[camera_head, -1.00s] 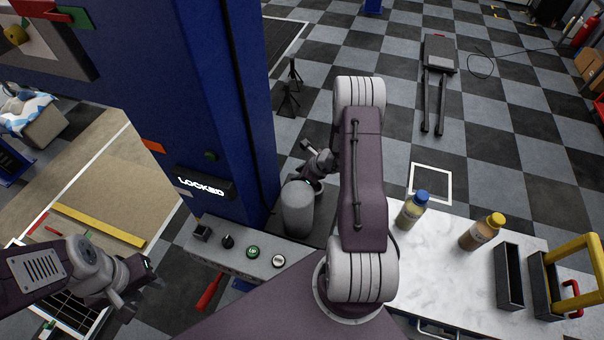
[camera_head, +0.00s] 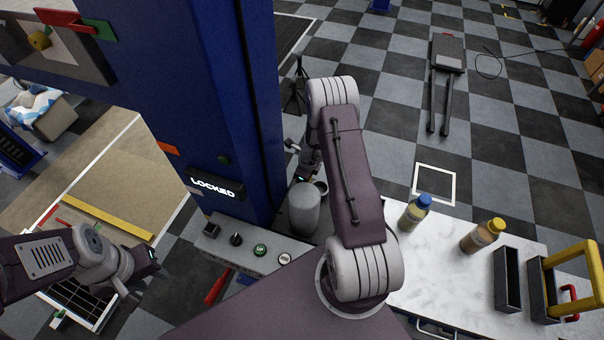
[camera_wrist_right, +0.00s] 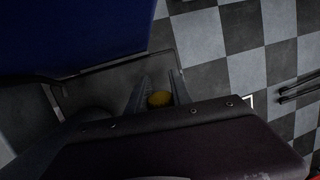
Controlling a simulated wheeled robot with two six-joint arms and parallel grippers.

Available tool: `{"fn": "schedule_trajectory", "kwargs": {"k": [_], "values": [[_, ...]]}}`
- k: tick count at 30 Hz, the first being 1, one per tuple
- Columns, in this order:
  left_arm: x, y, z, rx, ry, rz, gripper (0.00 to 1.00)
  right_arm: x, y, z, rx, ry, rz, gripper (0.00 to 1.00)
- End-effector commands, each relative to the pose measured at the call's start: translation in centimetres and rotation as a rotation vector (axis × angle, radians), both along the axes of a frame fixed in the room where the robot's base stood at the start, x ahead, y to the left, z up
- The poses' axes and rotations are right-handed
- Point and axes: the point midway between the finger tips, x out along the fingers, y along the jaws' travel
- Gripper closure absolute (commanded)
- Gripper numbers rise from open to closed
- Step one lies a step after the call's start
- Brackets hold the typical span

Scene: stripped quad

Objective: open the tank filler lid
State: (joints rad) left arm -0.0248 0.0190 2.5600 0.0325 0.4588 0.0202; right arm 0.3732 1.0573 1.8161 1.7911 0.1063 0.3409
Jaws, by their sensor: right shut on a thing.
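In the head view my right arm reaches beside the blue column and mostly hides that gripper. A grey rounded body (camera_head: 304,210), perhaps the tank, stands at the column's foot next to a small dark round opening (camera_head: 321,188). My left gripper (camera_head: 138,283) is at the lower left, away from these; its jaws are unclear.
The blue column (camera_head: 215,110) bears a LOCKED sign (camera_head: 214,188). A panel with knobs and buttons (camera_head: 235,250) lies in front of it. On the white worktop (camera_head: 440,285) stand two bottles (camera_head: 415,213) (camera_head: 483,236) and dark holders (camera_head: 508,280). The checkered floor behind is mostly open.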

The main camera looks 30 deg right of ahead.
Motion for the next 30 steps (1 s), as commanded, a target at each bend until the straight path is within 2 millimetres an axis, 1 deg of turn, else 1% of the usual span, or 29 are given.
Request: {"fn": "schedule_trajectory", "kwargs": {"k": [6,7,9,17,19,20,23,27,30], "values": [[0.0,0.0,0.0,0.0,0.0,0.0,0.64,-0.1,0.1,-0.2,0.001,0.003,0.001,1.0],[0.0,0.0,-0.1,0.0,0.0,0.0,0.64,-0.1,0.1,-0.2,0.001,0.003,0.001,0.68],[0.0,0.0,-0.1,0.0,0.0,0.0,0.64,-0.1,0.1,-0.2,0.001,0.003,0.001,0.51],[0.0,0.0,0.0,0.0,0.0,0.0,0.64,-0.1,0.0,-0.1,0.002,0.001,0.0,0.51],[0.0,0.0,0.1,0.0,0.0,0.0,0.64,-0.1,0.0,0.4,0.001,0.0,0.0,0.51],[0.0,0.0,0.3,0.0,0.0,0.0,0.64,-0.2,0.0,0.7,0.001,-0.001,-0.001,0.51],[0.0,0.0,0.9,0.0,0.0,0.0,0.64,-0.8,0.0,2.7,0.001,-0.001,-0.001,0.51],[0.0,0.0,2.1,0.0,0.0,0.0,0.64,-1.7,0.0,6.0,0.0,-0.001,0.001,0.51],[0.0,0.0,2.8,0.0,0.0,0.0,0.64,-2.3,0.1,7.6,0.001,0.001,0.001,0.51]]}}
